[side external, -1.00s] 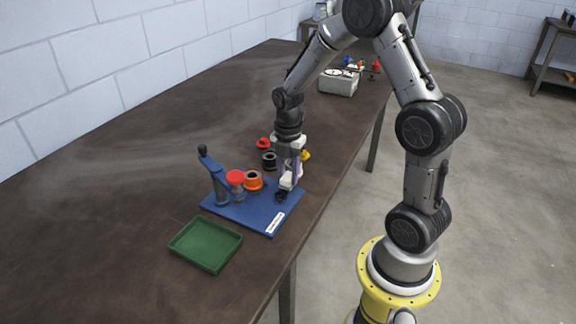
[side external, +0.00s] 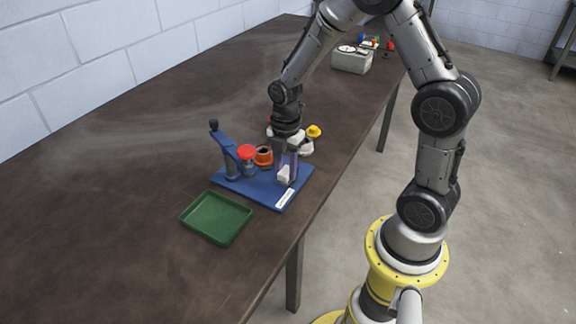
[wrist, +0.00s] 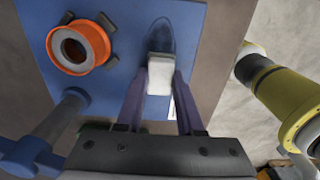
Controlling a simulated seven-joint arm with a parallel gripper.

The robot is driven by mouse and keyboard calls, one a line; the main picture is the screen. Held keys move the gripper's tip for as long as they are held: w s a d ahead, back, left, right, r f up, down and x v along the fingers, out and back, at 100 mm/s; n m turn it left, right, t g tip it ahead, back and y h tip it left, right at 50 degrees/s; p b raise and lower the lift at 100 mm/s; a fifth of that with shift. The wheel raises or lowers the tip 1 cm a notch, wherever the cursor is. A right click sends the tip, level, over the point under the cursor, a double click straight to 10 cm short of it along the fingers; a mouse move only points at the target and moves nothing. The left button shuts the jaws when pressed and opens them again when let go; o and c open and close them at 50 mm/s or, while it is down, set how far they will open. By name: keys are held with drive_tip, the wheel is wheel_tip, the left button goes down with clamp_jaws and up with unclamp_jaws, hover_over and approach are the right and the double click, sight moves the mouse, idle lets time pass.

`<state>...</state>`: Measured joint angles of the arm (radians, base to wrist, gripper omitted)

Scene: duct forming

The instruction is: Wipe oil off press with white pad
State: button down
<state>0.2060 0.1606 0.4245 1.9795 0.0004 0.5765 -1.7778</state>
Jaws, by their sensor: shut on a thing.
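The press is a blue base plate (side external: 240,187) with a blue lever post (side external: 226,155) at its left; the plate also fills much of the wrist view (wrist: 120,20). My gripper (side external: 288,167) is over the plate's right part, with its purple fingers shut on a white pad (wrist: 160,75). The pad also shows in the side view (side external: 284,174), low at the plate; whether it touches is unclear. A dark oil patch (wrist: 160,35) lies on the plate just beyond the pad in the wrist view, partly hidden by it.
An empty green tray (side external: 216,218) is in front. A yellow part (side external: 314,131) sits behind my gripper. The table's left side is clear.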

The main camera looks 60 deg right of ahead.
drive_tip(key=shift+d, duration=3.5)
wheel_tip(320, 180, up, 8)
drive_tip(key=shift+a, duration=0.1)
